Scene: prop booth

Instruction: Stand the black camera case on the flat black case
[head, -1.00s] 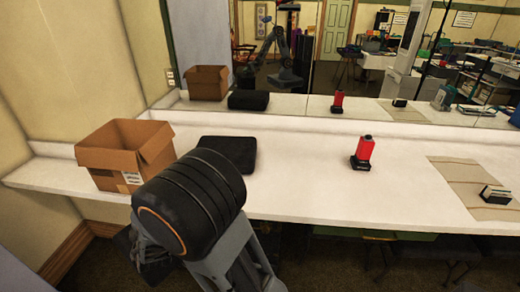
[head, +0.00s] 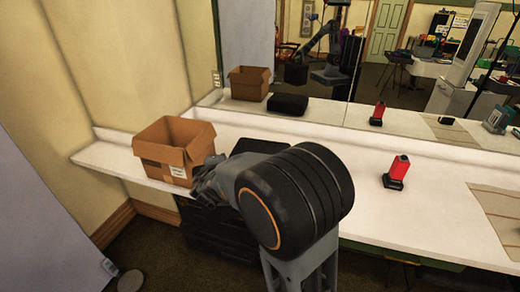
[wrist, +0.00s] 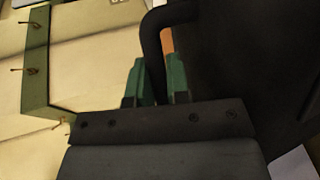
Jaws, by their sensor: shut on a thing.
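The black camera case (head: 215,235) hangs from my gripper (head: 207,186) in front of the counter's front edge, below the cardboard box. In the wrist view the green fingers of my gripper (wrist: 160,82) are shut on its dark handle (wrist: 153,48), and its dark body (wrist: 245,60) fills the right side. The flat black case (head: 258,146) lies on the white counter, right of the box. My arm hides much of its near side. The held case is apart from it, lower and nearer to me.
An open cardboard box (head: 174,148) stands on the counter (head: 360,225) left of the flat case. A red item on a black base (head: 397,171) stands further right. A beige mat (head: 496,208) lies at the right edge. A mirror (head: 330,60) backs the counter.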

